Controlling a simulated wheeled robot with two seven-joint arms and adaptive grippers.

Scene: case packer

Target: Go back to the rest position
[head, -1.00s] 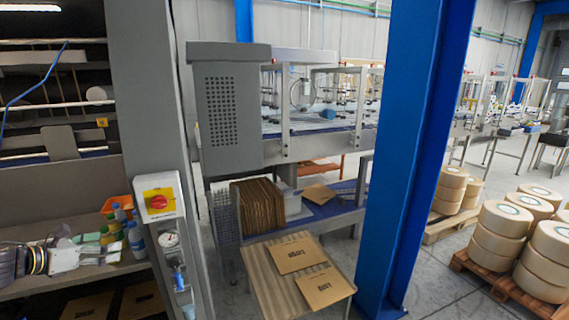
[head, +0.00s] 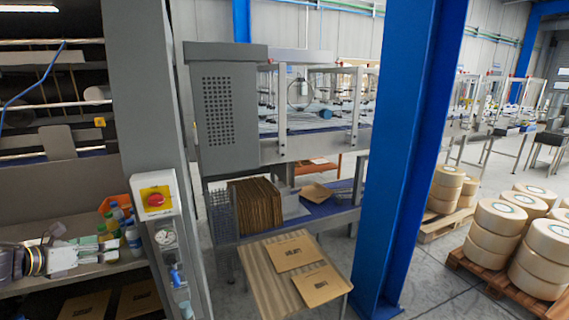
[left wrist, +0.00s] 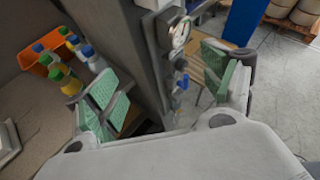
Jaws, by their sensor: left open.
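My left gripper (head: 104,243) comes in from the left in the head view, over the grey shelf beside the bottles. In the left wrist view, its two green-padded fingers (left wrist: 165,90) stand wide apart with nothing between them. The bottles also show in the left wrist view (left wrist: 62,78), beyond the left finger. My right gripper is in neither view.
A grey post carries a red-and-yellow stop button (head: 155,199) and a gauge (head: 166,236), close right of the gripper. A table with flat cartons (head: 296,254), a blue column (head: 410,150) and pallets of rolls (head: 500,235) stand farther right.

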